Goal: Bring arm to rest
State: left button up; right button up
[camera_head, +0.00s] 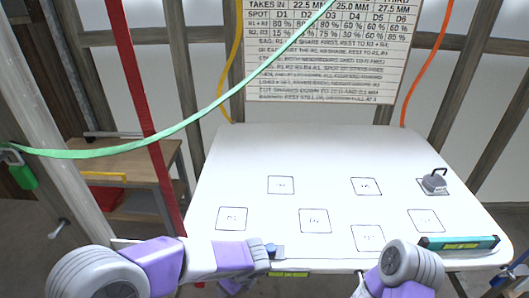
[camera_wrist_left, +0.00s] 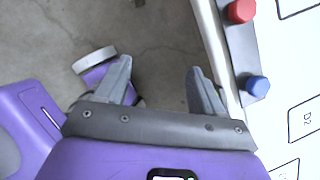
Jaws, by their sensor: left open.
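My left arm comes in from the left along the front edge of the white panel (camera_head: 330,160). My left gripper (camera_wrist_left: 160,85) is open in the left wrist view, with nothing between its fingers and the grey floor beyond them. It is beside the panel's edge, apart from the red knob (camera_wrist_left: 241,11) and the blue knob (camera_wrist_left: 257,86) on a dark strip there. In the head view the left fingers are not clearly seen. Part of my right arm shows at the bottom right of the head view; its gripper is out of sight.
Several marked squares lie on the panel; a grey handled device (camera_head: 434,181) stands on one at the right. A green-and-black level (camera_head: 458,243) lies at the front right. A green strap (camera_head: 190,120) crosses above. A red post (camera_head: 140,100) and wooden bench (camera_head: 125,165) stand left.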

pick_arm(q)
jog(key=s+f+n+h+b, duration=0.2)
jog(key=s+f+n, duration=0.2)
jog(key=f+n, duration=0.5)
jog(key=s+f+n+g+h+b, duration=0.1)
jog(key=s+f+n+h+b, duration=0.2)
jog(key=f+n, duration=0.6)
jog(key=s+f+n+g+h+b, duration=0.1)
jog(key=s+f+n, duration=0.5)
jog(key=f, duration=0.9)
jog(key=n+h+b, duration=0.1)
jog(key=n+b, duration=0.1)
jog(key=n, duration=0.1)
jog(key=shift+s+a+n+h, duration=0.35)
jog(key=shift+s+n+h, duration=0.05)
pick_arm(e)
notch_tip(320, 180, down, 8)
jog(key=shift+f, duration=0.15)
